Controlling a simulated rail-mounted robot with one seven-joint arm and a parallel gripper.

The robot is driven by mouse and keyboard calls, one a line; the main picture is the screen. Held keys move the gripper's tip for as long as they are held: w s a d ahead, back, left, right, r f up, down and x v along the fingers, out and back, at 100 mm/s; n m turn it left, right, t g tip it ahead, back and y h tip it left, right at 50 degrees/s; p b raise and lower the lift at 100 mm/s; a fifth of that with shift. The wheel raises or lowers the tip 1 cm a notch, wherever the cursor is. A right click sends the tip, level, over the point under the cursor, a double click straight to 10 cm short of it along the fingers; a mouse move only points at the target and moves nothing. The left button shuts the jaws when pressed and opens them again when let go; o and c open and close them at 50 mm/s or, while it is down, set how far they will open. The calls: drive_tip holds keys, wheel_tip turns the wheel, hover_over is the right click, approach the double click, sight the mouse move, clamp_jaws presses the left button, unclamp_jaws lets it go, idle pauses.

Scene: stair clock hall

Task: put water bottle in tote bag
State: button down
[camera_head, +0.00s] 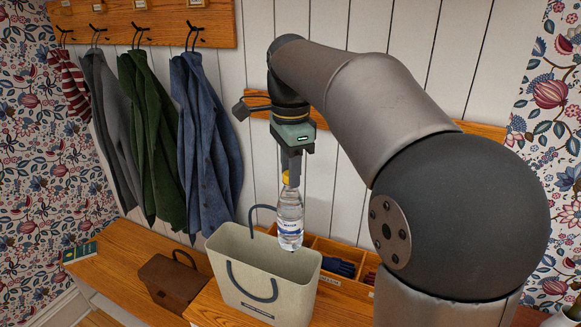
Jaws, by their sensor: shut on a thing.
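The water bottle (290,219) is clear with a yellow cap and a white and blue label. It hangs upright below my gripper (290,176), which is shut on it near the cap. The tote bag (258,272) is cream with dark blue handles and stands upright on the wooden bench. In the picture the bottle's base overlaps the bag's open top near its back right side. I cannot tell whether the base is above the opening or behind it. The inside of the bag is mostly hidden.
A brown satchel (171,282) sits left of the bag, with a green book (80,252) farther left. Wooden compartments holding dark blue gloves (335,266) stand behind the bag on the right. Several coats, including a blue one (205,140), hang at the left.

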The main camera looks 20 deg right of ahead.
sight(294, 191)
drive_tip(key=shift+s+d+f+b, duration=0.15)
drive_tip(key=shift+d+f+b, duration=0.3)
drive_tip(key=shift+f, duration=0.2)
wheel_tip(294, 191, down, 4)
drive_tip(key=b, duration=0.3)
drive_tip(key=shift+a+b, duration=0.1)
drive_tip(key=shift+b, duration=0.3)
drive_tip(key=shift+f+b, duration=2.35)
drive_tip(key=shift+f, duration=1.25)
drive_tip(key=c, duration=1)
unclamp_jaws()
drive_tip(key=shift+c, duration=0.2)
drive_tip(key=shift+r, duration=0.1)
wheel_tip(294, 191, up, 11)
drive_tip(key=p, duration=1)
